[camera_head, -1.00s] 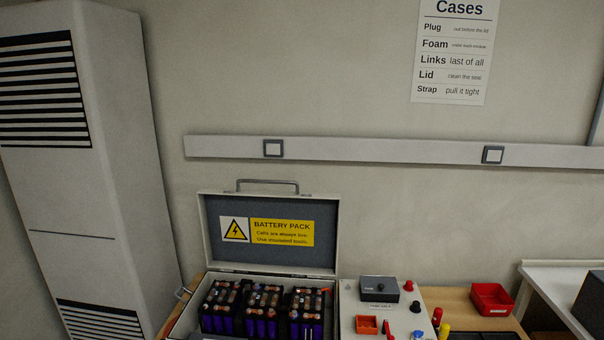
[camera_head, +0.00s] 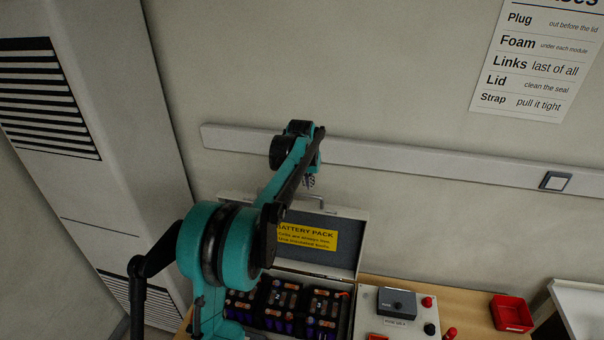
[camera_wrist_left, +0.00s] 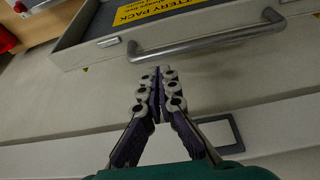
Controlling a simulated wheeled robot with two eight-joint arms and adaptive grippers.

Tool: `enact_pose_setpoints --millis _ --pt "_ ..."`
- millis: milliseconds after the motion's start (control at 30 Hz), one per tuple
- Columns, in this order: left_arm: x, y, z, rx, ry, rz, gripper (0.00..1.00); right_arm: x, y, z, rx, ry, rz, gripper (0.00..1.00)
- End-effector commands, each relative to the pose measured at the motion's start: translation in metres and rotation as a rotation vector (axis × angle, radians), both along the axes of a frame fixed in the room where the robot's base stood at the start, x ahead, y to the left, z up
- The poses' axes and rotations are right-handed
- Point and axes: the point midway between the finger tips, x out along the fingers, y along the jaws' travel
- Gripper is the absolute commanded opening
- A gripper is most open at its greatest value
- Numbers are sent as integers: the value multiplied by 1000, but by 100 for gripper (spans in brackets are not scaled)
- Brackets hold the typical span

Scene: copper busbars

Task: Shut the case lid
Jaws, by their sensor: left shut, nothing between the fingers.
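The case (camera_head: 352,307) stands on the table with its lid (camera_head: 345,227) raised, the yellow BATTERY PACK label (camera_head: 306,236) on the lid's inner face. Battery modules (camera_head: 283,301) sit inside. The lid's metal handle (camera_head: 330,206) is on its top edge and shows close in the left wrist view (camera_wrist_left: 205,38). My left gripper (camera_head: 309,182) is above the lid's top edge, partly hidden by my arm. In the left wrist view its fingers (camera_wrist_left: 160,78) are shut and empty, just on the wall side of the handle and seemingly apart from it. My right gripper is out of view.
The wall rail (camera_head: 440,164) runs behind the lid, close to my left gripper. A grey panel with a black box (camera_head: 397,302) and red knobs is right of the case. A red bin (camera_head: 511,313) is farther right. A white cabinet (camera_head: 90,190) stands left.

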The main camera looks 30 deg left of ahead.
Motion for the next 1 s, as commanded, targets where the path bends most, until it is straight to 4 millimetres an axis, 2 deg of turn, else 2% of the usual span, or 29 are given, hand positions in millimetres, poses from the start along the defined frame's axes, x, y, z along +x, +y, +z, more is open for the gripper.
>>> enact_pose_setpoints --millis 33,200,467,900,967,1000 --pt "15 12 11 -3 10 10 0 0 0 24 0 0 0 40" --pt "40 37 4 -10 35 30 0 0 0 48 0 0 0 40" --pt "52 47 -17 -12 44 37 0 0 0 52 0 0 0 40" --pt "78 53 -94 -11 44 36 0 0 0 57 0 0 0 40" --pt "77 52 -99 -11 44 36 0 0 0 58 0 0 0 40" --pt "70 51 -97 -12 43 37 0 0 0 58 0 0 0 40"
